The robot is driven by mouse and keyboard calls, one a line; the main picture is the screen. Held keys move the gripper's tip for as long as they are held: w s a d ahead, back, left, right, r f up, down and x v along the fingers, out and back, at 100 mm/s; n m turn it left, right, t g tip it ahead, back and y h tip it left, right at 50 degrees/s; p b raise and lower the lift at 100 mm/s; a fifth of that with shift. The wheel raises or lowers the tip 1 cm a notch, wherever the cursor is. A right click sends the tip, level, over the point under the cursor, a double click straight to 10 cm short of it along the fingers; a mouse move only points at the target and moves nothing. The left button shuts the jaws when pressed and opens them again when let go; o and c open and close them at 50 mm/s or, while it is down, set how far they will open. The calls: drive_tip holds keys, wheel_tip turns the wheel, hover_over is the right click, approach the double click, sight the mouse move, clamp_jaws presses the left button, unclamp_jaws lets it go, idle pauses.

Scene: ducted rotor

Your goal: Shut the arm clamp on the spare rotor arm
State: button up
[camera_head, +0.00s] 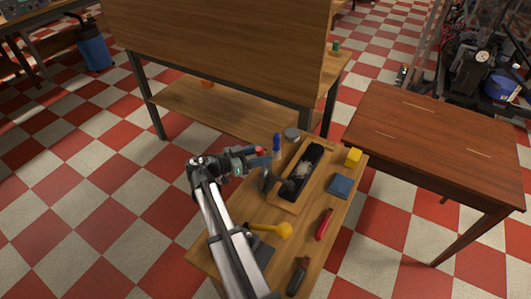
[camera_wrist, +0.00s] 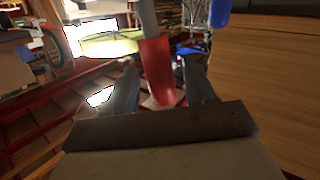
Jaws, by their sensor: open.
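My gripper (camera_head: 262,160) is open above the far left part of the small wooden bench. In the wrist view, a red grip (camera_wrist: 157,70) on a grey bar (camera_wrist: 148,18) stands between the two spread fingers, with space visible on each side. I take it as the arm clamp's handle; its red end (camera_head: 260,150) also shows beside the gripper in the head view. A long black piece (camera_head: 314,158) lies on a light wooden board, with a grey patch on it. A dark upright plate and round part (camera_head: 287,188) sit at its left. I cannot tell which is the spare rotor arm.
A blue bottle (camera_head: 277,142) and grey tin (camera_head: 291,133) stand just beyond the gripper. A tall wooden panel (camera_head: 225,60) stands behind.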

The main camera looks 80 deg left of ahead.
drive_tip(key=v, duration=1.1)
drive_tip(key=shift+s+r, duration=0.1)
